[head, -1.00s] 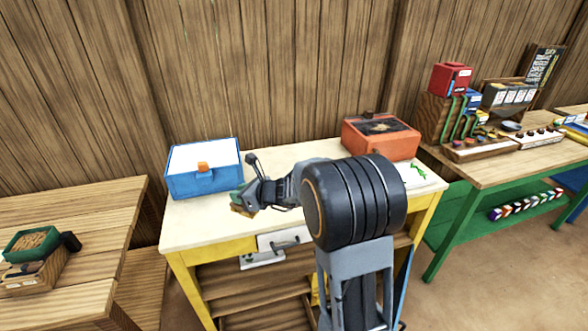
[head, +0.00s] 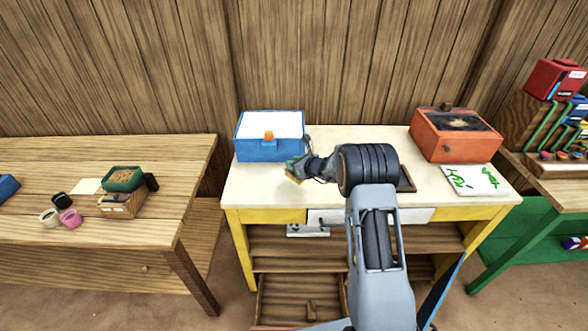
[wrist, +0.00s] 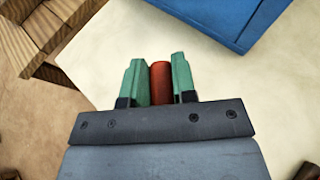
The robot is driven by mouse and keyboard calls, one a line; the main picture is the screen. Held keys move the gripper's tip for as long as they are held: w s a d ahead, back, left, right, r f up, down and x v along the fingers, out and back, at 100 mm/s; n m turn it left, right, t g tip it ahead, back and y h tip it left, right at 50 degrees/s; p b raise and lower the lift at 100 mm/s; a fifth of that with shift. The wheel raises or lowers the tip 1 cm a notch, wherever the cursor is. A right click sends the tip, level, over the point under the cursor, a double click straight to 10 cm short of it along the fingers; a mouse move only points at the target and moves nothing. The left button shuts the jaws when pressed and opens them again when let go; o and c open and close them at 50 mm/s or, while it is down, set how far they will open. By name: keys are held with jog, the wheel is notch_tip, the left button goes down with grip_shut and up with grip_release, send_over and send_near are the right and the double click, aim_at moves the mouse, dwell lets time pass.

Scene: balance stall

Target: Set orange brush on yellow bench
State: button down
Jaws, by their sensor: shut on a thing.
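The yellow bench (head: 265,216) has a cream top and stands against the plank wall. My gripper (head: 296,168) is over the left part of its top, close to the blue box. In the wrist view, my gripper (wrist: 158,64) has its green fingers shut on an orange-red rounded piece, the orange brush (wrist: 161,86). The rest of the brush is hidden in that view. The bench top (wrist: 215,72) shows beyond the fingers. I cannot tell whether the brush touches the top.
A blue box (head: 270,150) with a white lid stands at the bench's back left. A red-orange box (head: 452,146) and a white sheet with green marks (head: 474,181) are on its right. A wooden table (head: 110,235) stands left. The bench's front left top is clear.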

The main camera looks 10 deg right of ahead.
jog(key=shift+w+f, duration=0.35)
jog(key=shift+f, duration=0.1)
notch_tip(320, 180, down, 3)
jog(key=shift+r+p, duration=0.2)
jog(key=shift+p, duration=0.5)
jog(key=shift+f, duration=0.15)
jog(key=shift+f+b, duration=0.25)
jog(key=shift+b, duration=0.1)
jog(key=c, duration=0.9)
grip_release()
jog(key=shift+r, duration=0.1)
